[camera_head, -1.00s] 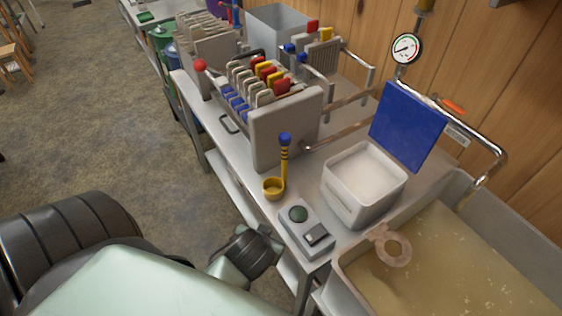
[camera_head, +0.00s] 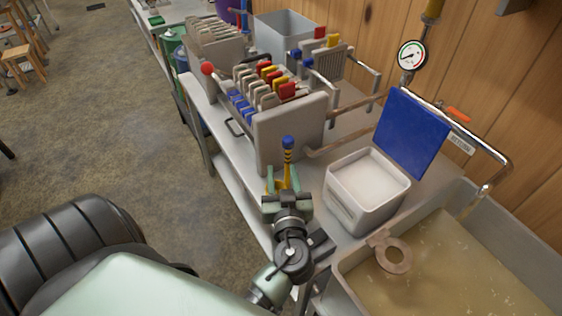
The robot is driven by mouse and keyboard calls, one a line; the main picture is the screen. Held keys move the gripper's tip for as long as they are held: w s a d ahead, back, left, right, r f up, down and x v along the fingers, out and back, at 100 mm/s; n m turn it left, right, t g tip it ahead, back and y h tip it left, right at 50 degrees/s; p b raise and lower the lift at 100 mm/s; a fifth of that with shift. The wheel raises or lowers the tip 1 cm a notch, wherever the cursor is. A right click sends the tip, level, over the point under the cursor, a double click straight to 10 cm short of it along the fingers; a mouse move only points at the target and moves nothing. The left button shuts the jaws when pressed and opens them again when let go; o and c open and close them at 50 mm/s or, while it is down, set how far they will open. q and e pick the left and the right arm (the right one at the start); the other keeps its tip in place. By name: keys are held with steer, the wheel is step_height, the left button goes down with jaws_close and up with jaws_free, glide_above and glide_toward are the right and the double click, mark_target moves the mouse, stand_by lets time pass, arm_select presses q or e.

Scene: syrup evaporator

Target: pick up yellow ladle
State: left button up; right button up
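The yellow ladle (camera_head: 288,156) stands upright near the front edge of the metal table, its blue-tipped, dark-banded handle pointing up. My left gripper (camera_head: 282,180) is at the ladle's lower part, in front of it as seen from the head. Its two pale green fingertips are spread apart, with yellow of the ladle showing between them. The ladle's cup is hidden behind the gripper, and I cannot tell whether the fingers touch it. My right gripper is not in view.
A grey rack (camera_head: 290,132) with coloured tabs stands right behind the ladle. A pan of amber liquid (camera_head: 440,275) lies at lower right.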

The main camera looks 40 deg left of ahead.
mark_target(287, 148)
arm_select(q)
steer(key=shift+w+d+r+t, duration=0.5)
steer(key=shift+w+r, duration=0.15)
steer(key=shift+r, duration=0.05)
steer(key=p+x, duration=0.4)
steer(key=x, duration=0.3)
steer(key=shift+w+r, duration=0.1)
steer(key=shift+w+a, duration=0.15)
steer(key=shift+w, duration=0.05)
jaws_close()
stand_by(0.6)
